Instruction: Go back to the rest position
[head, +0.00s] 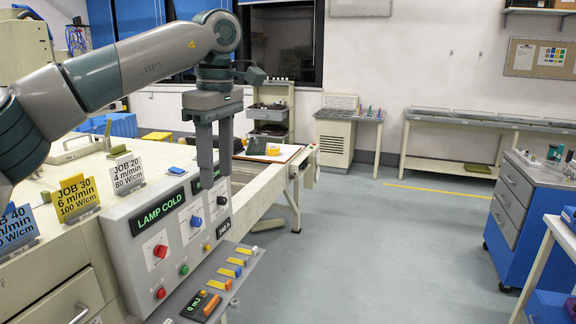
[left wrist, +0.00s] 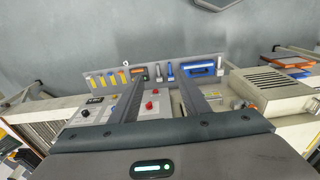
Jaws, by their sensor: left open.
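My left gripper (head: 216,180) hangs with its fingers pointing down in front of the upper right part of the grey control panel (head: 133,262). Its two fingers are apart with nothing between them. In the left wrist view the open fingers (left wrist: 160,82) reach out over the panel, with a red button (left wrist: 149,106) showing between them. I cannot tell whether a finger touches the panel. The panel carries a LAMP COLD display (head: 159,215), a red knob (head: 160,251), a blue knob (head: 196,222) and a black knob partly beside the fingers. My right gripper is not in view.
Job cards, such as the yellow JOB 30 card (head: 76,197), stand on the machine top left of the panel. A shelf (head: 184,300) with coloured tags and a small orange meter (head: 208,305) juts out below the panel. A blue drawer cabinet (head: 509,237) stands right; floor between is clear.

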